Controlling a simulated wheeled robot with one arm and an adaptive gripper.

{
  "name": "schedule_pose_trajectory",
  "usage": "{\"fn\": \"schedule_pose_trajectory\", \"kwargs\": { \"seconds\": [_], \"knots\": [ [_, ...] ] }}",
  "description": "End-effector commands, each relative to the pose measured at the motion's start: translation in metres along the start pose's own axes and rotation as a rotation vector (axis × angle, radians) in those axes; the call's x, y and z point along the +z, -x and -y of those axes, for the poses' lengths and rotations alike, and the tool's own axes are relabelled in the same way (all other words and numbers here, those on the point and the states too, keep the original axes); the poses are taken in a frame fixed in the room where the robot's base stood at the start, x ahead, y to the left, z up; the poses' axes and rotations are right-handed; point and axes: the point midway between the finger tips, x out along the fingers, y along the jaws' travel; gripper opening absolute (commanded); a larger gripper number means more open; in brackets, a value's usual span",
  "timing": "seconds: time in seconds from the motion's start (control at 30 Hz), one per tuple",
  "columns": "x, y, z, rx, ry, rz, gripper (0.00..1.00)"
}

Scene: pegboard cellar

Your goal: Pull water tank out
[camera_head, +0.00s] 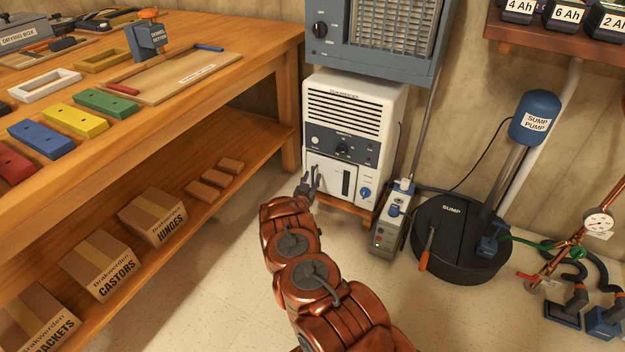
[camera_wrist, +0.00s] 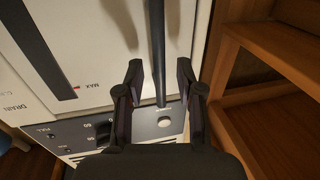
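The white dehumidifier (camera_head: 358,104) stands on a low wooden stand under a blue-grey heater. Its water tank (camera_head: 332,177) is the cream lower front panel with a dark level window; it also shows in the wrist view (camera_wrist: 95,50), upside down, with the window and the MAX mark. A dark bar handle (camera_wrist: 157,50) runs along the tank face. My gripper (camera_head: 313,182) is at the left part of the tank front. In the wrist view my gripper (camera_wrist: 161,80) is open, with one finger on each side of the bar and gaps between. The tank looks seated in the body.
The wooden workbench (camera_head: 215,62) with its lower shelf is close on the left. A grey box (camera_head: 390,228) stands right of the dehumidifier, then the black sump lid (camera_head: 455,235) with an orange-handled tool. The floor before the dehumidifier is clear.

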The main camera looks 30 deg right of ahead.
Motion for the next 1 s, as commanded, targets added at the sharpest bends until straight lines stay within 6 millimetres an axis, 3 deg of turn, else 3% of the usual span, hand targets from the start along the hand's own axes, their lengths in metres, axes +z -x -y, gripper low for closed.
{"fn": "schedule_pose_trajectory", "kwargs": {
  "seconds": [0.2,0.57,0.9,1.0],
  "knots": [
    [0.001,-0.012,-0.001,0.001,0.000,-0.001,0.37],
    [0.000,-0.015,-0.001,0.000,0.001,0.000,0.37],
    [0.000,-0.015,-0.001,0.000,0.001,0.000,0.01],
    [0.000,-0.015,-0.001,0.001,0.001,0.001,0.00]
  ]
}}
